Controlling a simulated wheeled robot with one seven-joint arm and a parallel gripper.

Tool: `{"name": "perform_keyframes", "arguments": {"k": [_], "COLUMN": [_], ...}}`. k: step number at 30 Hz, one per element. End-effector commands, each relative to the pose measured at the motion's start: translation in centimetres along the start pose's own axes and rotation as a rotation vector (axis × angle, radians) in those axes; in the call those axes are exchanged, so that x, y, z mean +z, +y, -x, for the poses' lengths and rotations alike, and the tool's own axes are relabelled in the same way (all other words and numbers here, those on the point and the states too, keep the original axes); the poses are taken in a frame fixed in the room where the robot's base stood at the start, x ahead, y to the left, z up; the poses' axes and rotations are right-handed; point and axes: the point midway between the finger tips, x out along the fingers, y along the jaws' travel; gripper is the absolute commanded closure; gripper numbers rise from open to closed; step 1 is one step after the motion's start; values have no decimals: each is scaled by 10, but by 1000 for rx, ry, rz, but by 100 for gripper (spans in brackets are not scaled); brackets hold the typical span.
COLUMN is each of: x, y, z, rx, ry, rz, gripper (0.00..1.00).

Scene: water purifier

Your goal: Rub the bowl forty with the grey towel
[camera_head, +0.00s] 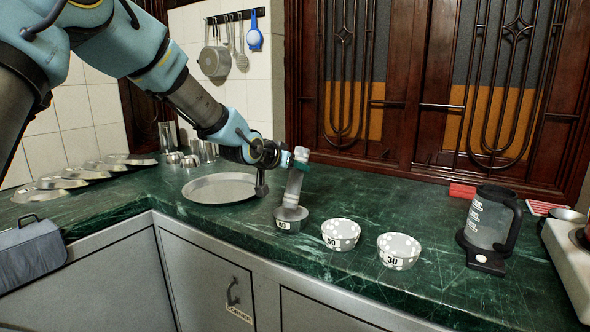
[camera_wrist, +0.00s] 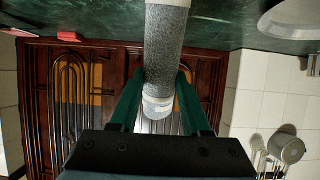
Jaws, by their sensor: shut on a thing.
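The grey towel (camera_head: 293,190) is a rolled upright cylinder, and in the wrist view it (camera_wrist: 165,45) runs between my fingers. My gripper (camera_head: 297,168) is shut on it near its upper end; the dark green fingers also show in the wrist view (camera_wrist: 159,85). The towel's wider lower end is at the mouth of the leftmost bowl (camera_head: 284,226), which looks like bowl forty, though its label is small and hard to read. The towel hides most of that bowl's inside. Whether it touches the inside cannot be told. Bowl fifty (camera_head: 339,236) and bowl thirty (camera_head: 398,253) stand to the right.
Several metal dishes (camera_head: 62,182) line the far left. The green counter (camera_head: 400,212) is clear behind the bowls.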

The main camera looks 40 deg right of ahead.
Motion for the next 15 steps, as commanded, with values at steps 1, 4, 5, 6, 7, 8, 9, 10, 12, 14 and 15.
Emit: {"name": "perform_keyframes", "arguments": {"k": [1,4,5,6,7,8,9,10,12,14,15], "x": [-7,-14,-16,-18,-20,-22,-25,-27,-32,-36,-38], "y": [0,0,0,0,0,0,0,0,0,0,0], "z": [3,6,7,9,10,11,12,13,15,17,18], "rx": [0,0,0,0,0,0,0,0,0,0,0], "ry": [1,1,0,0,0,0,0,0,0,1,1], "rz": [0,0,0,0,0,0,0,0,0,0,0], "gripper": [100,100,100,100,100,100,100,100,100,100,100]}}
